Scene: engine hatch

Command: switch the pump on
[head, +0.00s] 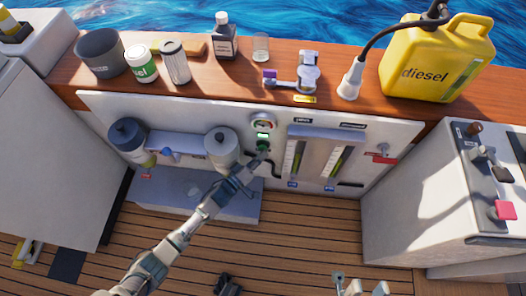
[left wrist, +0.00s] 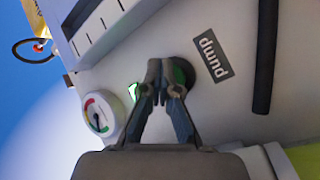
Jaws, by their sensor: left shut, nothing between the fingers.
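The pump label (left wrist: 212,58) appears upside down in the left wrist view. Beside it is a dark round pump switch (left wrist: 187,72) with some green showing, partly hidden by my fingers. A lit green indicator (left wrist: 133,91) sits between the switch and a round gauge (left wrist: 99,114). In the head view, the gauge (head: 263,122) and lit indicator (head: 263,135) are above the switch. My left gripper (head: 260,156) is shut and empty, its fingertips (left wrist: 162,94) in front of the switch; contact is unclear. Grey parts, probably of my right arm, show at the bottom edge; its jaws are unclear.
The white panel (head: 400,128) carries two canisters on the left, clear tubes and a red tag on the right. The wooden shelf (head: 350,60) above holds jars, bottles and a yellow diesel can (head: 425,72). A white cabinet (head: 400,215) stands at right. Deck lies below.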

